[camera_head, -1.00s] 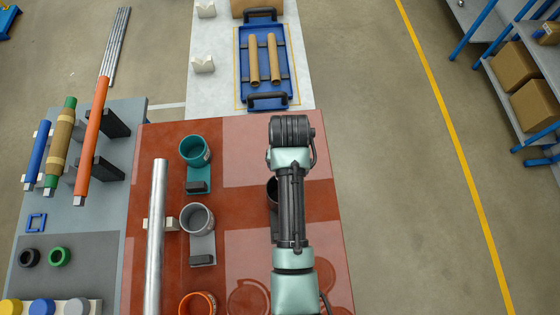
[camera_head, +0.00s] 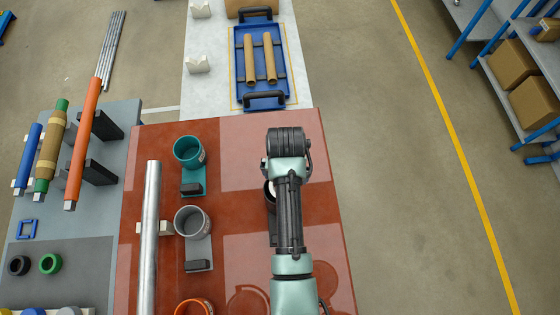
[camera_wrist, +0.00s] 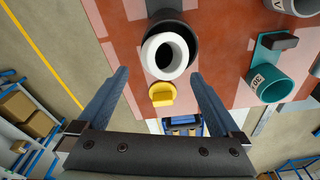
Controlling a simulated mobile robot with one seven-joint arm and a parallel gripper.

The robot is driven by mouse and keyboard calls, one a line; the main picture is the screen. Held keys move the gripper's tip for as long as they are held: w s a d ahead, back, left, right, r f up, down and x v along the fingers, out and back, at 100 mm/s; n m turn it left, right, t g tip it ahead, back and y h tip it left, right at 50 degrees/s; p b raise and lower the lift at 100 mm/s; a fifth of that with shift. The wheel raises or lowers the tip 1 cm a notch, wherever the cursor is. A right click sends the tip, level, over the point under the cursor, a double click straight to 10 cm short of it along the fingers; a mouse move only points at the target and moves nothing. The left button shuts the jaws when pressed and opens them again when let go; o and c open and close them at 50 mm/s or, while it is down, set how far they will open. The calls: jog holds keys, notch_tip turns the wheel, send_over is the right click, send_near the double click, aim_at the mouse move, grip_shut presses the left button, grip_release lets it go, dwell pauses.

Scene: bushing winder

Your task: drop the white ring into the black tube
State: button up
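The white ring (camera_wrist: 165,56) shows in the wrist view at the mouth of the black tube (camera_wrist: 182,29), with the tube's dark wall around its upper and right sides. I cannot tell how deep it sits. In the head view my arm hides most of the black tube (camera_head: 269,200); a pale sliver shows at its mouth. My gripper (camera_wrist: 158,88) is open, its two fingers wide apart to either side below the ring. Nothing is between the fingertips, and they look clear of the ring. In the head view the fingers are hidden under my wrist.
A yellow piece (camera_wrist: 162,95) sits just below the ring in the wrist view. Teal (camera_head: 188,152), grey (camera_head: 192,222) and orange (camera_head: 195,306) cups stand left of my arm. A long metal bar (camera_head: 150,235) lies further left. The red tabletop (camera_head: 235,140) is bare beyond my wrist.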

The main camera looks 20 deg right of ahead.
notch_tip(320, 180, up, 13)
jog(key=s, duration=0.1)
jog(key=shift+s+a, duration=0.2)
jog(key=shift+a, duration=0.2)
jog(key=shift+f+b, duration=0.1)
jog(key=shift+b, duration=0.2)
jog(key=w+a+r+n+t+h+b, duration=0.25)
jog(key=w+r+t+b, duration=0.55)
jog(key=w+r+t, duration=0.65)
jog(key=a+r+n+t+b, duration=0.2)
jog(key=a+r+t, duration=0.15)
jog(key=r, duration=1.25)
jog(key=s+a+r+n+t+y+b, duration=0.1)
jog(key=s+a+r+t, duration=0.1)
jog(key=s+r+t, duration=0.2)
jog(key=s+a+r+n+t+y+b, duration=0.1)
jog(key=s+a+r+t+y+b, duration=0.1)
jog(key=s+r, duration=0.6)
notch_tip(320, 180, up, 3)
jog(key=shift+s+a+f+t+b, duration=0.1)
jog(key=shift+s+a+t+b, duration=0.25)
jog(key=shift+a+t, duration=0.6)
jog(key=shift+d, duration=0.15)
jog(key=shift+c, duration=0.2)
